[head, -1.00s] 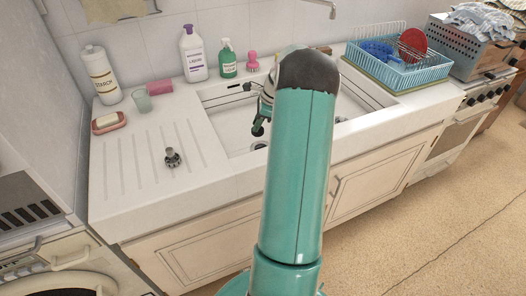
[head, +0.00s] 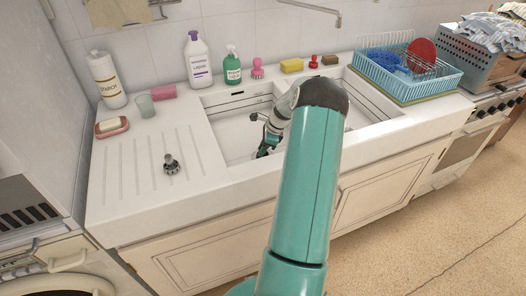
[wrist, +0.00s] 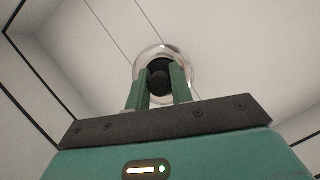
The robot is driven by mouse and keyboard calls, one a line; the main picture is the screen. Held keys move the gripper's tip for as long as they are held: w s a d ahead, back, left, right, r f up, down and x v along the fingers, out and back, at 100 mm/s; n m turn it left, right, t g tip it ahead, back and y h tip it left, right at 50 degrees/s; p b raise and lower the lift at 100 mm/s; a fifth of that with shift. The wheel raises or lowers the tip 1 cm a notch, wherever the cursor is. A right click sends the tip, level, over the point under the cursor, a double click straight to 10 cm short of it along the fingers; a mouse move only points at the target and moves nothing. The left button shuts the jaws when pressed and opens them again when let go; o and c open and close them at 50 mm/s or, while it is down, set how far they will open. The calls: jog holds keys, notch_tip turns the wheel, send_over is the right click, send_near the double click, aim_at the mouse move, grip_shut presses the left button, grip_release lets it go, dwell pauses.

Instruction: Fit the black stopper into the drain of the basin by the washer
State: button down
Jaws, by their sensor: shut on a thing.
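My gripper (wrist: 160,85) is shut on the black stopper (wrist: 159,80), whose dark round shape shows between the green fingers in the wrist view. The shiny metal drain ring (wrist: 164,49) surrounds the stopper in that picture. I cannot tell whether the stopper is above the drain or seated in it. In the head view my gripper (head: 265,148) is low inside the left basin (head: 232,135), the one on the washer's side. The stopper and drain are hidden there behind my gripper and arm.
The washer (head: 60,275) stands at the lower left. A dark metal strainer-like piece (head: 171,163) stands on the ribbed drainboard (head: 130,185). Bottles, a sponge (head: 291,66) and a red knobbed thing (head: 315,62) line the back ledge. A blue dish rack (head: 405,80) is at the right.

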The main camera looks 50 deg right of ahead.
jog(key=shift+f, duration=0.7)
jog(key=shift+f, duration=0.1)
jog(key=c, duration=1.2)
grip_release()
jog(key=shift+c, duration=0.2)
